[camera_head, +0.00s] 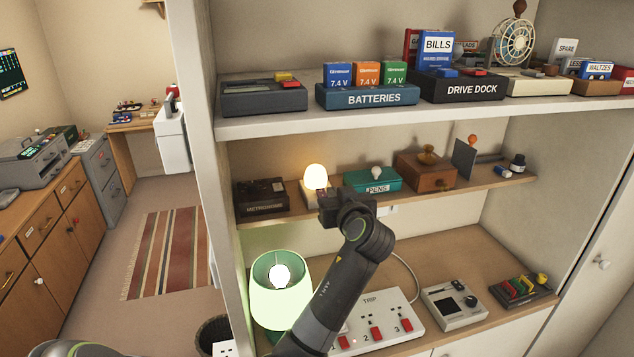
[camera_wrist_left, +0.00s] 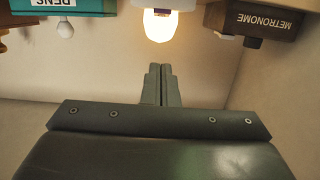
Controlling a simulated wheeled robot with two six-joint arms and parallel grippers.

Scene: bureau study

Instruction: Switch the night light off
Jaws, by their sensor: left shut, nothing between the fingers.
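The night light, a small glowing dome (camera_head: 315,177) on a pale base, stands lit on the middle shelf between the metronome and the pens box. In the left wrist view, which is upside down, the lit dome (camera_wrist_left: 160,27) hangs from the top edge with a purple patch at its base. My left gripper (camera_head: 330,205) is just in front of the night light's base and hides part of it. Its fingers (camera_wrist_left: 161,85) are shut and empty, with a small gap in the picture between their tips and the dome. My right gripper is not in view.
The metronome (camera_head: 262,197) and teal pens box (camera_head: 372,180) flank the night light closely. Below stand a green-shaded lamp (camera_head: 281,305) and a white power strip (camera_head: 392,318) with red switches. The upper shelf (camera_head: 300,122) with labelled boxes overhangs. The wooden middle shelf (camera_head: 480,187) edge is near my gripper.

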